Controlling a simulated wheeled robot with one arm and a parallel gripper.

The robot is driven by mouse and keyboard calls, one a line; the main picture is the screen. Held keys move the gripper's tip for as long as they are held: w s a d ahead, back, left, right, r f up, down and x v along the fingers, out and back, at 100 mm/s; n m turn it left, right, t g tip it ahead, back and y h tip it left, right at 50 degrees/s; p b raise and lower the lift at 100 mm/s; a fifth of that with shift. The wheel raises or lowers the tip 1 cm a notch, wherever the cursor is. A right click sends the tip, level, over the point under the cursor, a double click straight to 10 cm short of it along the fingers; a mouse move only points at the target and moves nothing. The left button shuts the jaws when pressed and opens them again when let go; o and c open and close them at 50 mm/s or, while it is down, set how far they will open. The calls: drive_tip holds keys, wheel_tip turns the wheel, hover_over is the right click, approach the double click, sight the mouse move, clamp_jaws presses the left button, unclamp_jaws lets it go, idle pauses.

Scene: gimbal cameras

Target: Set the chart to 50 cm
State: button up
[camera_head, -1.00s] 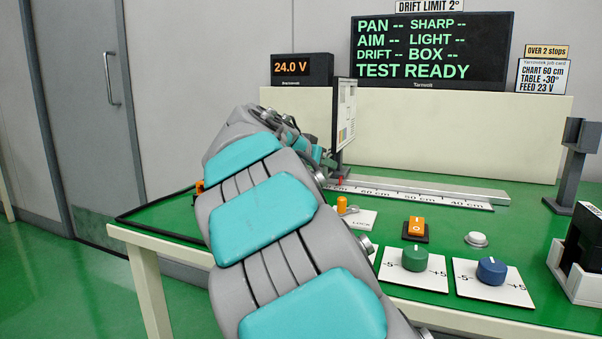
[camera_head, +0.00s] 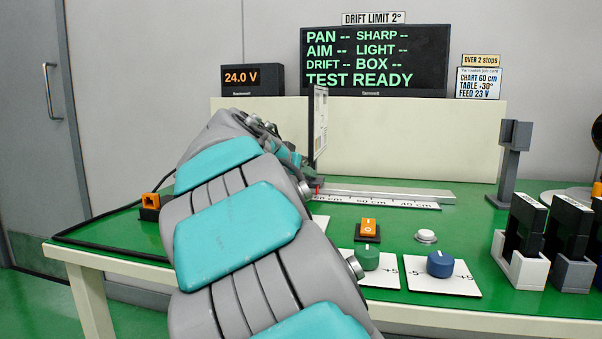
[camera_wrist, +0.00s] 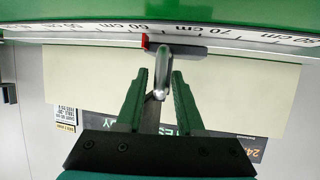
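The chart (camera_head: 319,126) is a white upright panel seen nearly edge-on in the head view. It stands on a carriage above the rail, beside a printed cm scale (camera_head: 385,202). A grey metal post (camera_wrist: 161,80) rises from the carriage (camera_wrist: 175,49). My gripper (camera_wrist: 161,74) is open, its two green fingers on either side of the post, with a gap visible at each side. In the head view my arm hides most of my gripper.
An orange switch (camera_head: 368,228), a white button (camera_head: 426,236), a green knob (camera_head: 366,257) and a blue knob (camera_head: 440,264) stand in front of the rail. A dark post (camera_head: 511,165) stands right.

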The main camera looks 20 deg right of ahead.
drive_tip(key=shift+o, duration=0.6)
drive_tip(key=v, duration=0.7)
drive_tip(key=shift+s+a, duration=0.25)
drive_tip(key=shift+r, duration=0.15)
